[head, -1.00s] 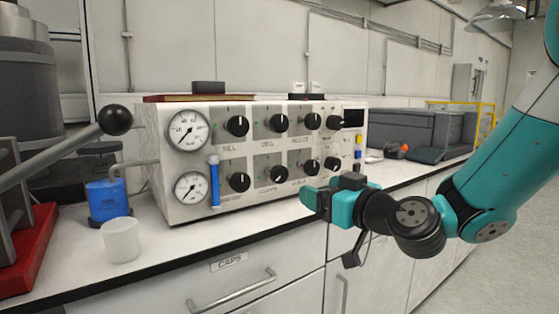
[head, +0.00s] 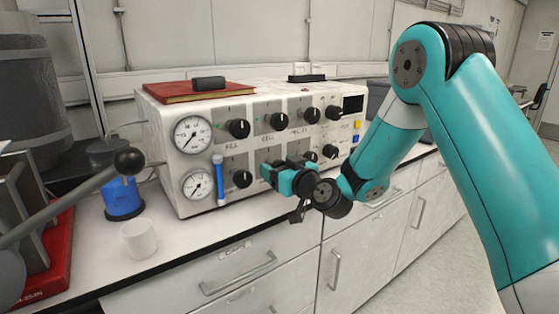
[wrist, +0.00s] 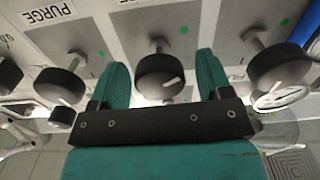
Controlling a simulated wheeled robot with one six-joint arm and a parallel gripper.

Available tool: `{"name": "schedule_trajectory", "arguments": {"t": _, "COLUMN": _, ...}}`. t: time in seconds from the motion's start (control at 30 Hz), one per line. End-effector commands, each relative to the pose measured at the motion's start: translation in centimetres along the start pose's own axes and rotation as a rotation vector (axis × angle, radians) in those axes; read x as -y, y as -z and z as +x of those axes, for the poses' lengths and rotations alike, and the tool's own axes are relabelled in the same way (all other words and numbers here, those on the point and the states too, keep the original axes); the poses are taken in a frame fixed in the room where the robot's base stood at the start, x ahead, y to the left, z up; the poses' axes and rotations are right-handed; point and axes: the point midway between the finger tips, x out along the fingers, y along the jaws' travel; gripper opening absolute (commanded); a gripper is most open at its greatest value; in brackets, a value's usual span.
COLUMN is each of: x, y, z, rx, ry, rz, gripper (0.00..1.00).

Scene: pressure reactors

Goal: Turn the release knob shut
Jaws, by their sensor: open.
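The white control panel (head: 165,140) carries two rows of black knobs. My gripper (head: 270,174) is in front of its lower row, by the second knob from the left, and mostly hides that knob. In the wrist view a black knob (wrist: 160,78) with a white pointer mark lies between the two teal fingers of my open gripper (wrist: 162,88). Gaps show on both sides, so the fingers are around it without visible grip. I cannot read which knob is labelled release; a PURGE label (wrist: 48,14) shows at the upper left of the wrist view.
Neighbouring knobs (wrist: 278,66) (wrist: 60,86) stand close to the fingers on both sides. Two gauges (head: 192,133) and a blue tube (head: 218,180) are at the panel's left. A white cup (head: 139,238), a blue bottle (head: 123,199) and a black-balled lever (head: 130,161) stand farther left.

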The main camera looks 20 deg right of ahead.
Motion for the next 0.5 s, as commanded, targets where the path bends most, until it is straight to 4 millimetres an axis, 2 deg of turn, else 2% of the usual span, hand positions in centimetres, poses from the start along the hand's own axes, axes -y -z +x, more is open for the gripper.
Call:
{"name": "schedule_trajectory", "arguments": {"t": 0.23, "x": -0.01, "y": -0.04, "z": 0.08, "rx": 0.000, "ry": 0.000, "rz": -0.001, "gripper": 0.72}}
{"name": "schedule_trajectory", "arguments": {"t": 0.43, "x": -0.03, "y": -0.02, "z": 0.06, "rx": 0.000, "ry": -0.001, "rz": -0.001, "gripper": 0.26}}
{"name": "schedule_trajectory", "arguments": {"t": 0.5, "x": -0.03, "y": -0.01, "z": 0.05, "rx": 0.000, "ry": -0.001, "rz": -0.001, "gripper": 0.22}}
